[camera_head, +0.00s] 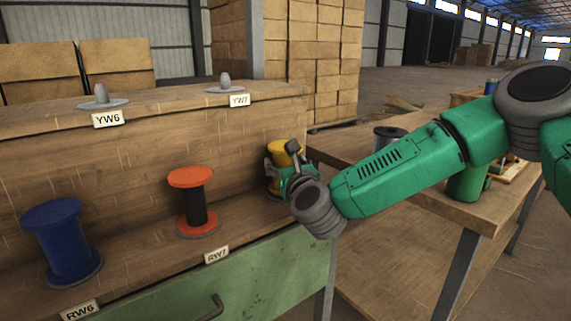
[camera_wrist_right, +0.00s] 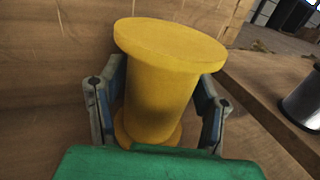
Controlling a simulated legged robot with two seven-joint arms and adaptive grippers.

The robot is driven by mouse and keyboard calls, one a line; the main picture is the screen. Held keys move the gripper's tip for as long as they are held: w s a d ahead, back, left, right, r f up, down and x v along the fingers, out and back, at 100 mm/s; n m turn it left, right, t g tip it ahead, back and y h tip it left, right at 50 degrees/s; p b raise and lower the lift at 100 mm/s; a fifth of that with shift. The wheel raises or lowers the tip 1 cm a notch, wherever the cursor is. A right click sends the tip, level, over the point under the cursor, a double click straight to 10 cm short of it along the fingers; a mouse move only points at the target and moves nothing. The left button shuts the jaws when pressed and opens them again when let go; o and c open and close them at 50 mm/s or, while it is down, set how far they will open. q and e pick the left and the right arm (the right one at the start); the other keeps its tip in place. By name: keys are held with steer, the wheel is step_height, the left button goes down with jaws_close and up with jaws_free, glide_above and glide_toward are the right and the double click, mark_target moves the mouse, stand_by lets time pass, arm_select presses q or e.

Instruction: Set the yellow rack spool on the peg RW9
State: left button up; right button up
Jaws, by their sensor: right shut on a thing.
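The yellow spool (camera_head: 284,150) is upright at the right end of the lower wooden shelf, near the back board. In the right wrist view the yellow spool (camera_wrist_right: 160,85) fills the middle, with its wide top flange clear. My right gripper (camera_head: 284,176) is shut on its body, one finger on each side. I cannot tell whether its base touches the shelf. No label reading RW9 shows; the visible labels are RW6 (camera_head: 80,310), RW7 (camera_head: 216,254), YW6 (camera_head: 108,119) and YW7 (camera_head: 239,100). My left gripper is not in view.
A blue spool (camera_head: 65,242) and a red-and-black spool (camera_head: 194,203) stand on the lower shelf. Bare grey pegs (camera_head: 100,95) and (camera_head: 226,82) top the upper ledge. A wooden table (camera_head: 355,153) at right holds a dark spool (camera_head: 388,134) and a green container (camera_head: 467,183).

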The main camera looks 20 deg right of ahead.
steer(key=shift+s+b, duration=0.1)
steer(key=shift+b, duration=0.4)
stand_by(1.1)
steer(key=shift+f+b, duration=0.35)
steer(key=shift+f, duration=0.1)
steer(key=o, duration=0.9)
steer(key=s+b, duration=0.1)
steer(key=s, duration=1)
steer(key=shift+a, duration=0.2)
